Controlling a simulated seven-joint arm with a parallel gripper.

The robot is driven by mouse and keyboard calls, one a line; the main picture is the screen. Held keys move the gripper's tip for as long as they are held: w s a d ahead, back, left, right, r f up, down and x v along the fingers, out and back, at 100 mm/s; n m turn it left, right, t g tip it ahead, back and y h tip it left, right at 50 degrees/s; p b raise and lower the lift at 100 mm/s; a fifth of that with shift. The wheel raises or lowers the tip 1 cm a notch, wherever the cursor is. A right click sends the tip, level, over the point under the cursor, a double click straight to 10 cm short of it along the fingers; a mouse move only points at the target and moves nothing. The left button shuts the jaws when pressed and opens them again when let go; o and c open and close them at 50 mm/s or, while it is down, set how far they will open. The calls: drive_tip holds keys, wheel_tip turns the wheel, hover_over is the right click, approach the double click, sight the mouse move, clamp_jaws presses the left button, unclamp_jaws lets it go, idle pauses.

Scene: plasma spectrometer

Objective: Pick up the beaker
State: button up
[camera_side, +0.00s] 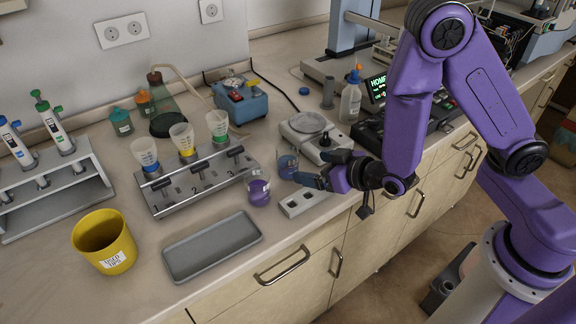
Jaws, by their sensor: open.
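A small clear glass beaker (287,164) stands upright on the bench, just left of my gripper's tips. It looks bluish inside. A second clear beaker (258,188) with purple liquid stands to its lower left, beside the tube rack. My gripper (314,167) is low over the bench, pointing left, with its dark fingers apart and nothing between them. The fingertips are close to the nearer beaker; I cannot tell whether they touch it.
A rack with three funnel-like cups (197,182) stands left of the beakers. A small white block with square holes (303,202) lies below my gripper. A scale (313,128) and a bottle (350,100) stand behind. A grey tray (212,246) and yellow bin (104,241) are front left.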

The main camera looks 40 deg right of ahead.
sight(297, 160)
drive_tip(key=shift+x, duration=1.65)
drive_tip(key=shift+w+d+r+x, duration=0.1)
drive_tip(key=shift+r+x, duration=0.05)
drive_tip(key=shift+x, duration=1.15)
drive_tip(key=shift+w+d+r+x, duration=0.1)
drive_tip(key=shift+r+x, duration=0.1)
drive_tip(key=shift+x, duration=1.1)
drive_tip(key=c, duration=1.2)
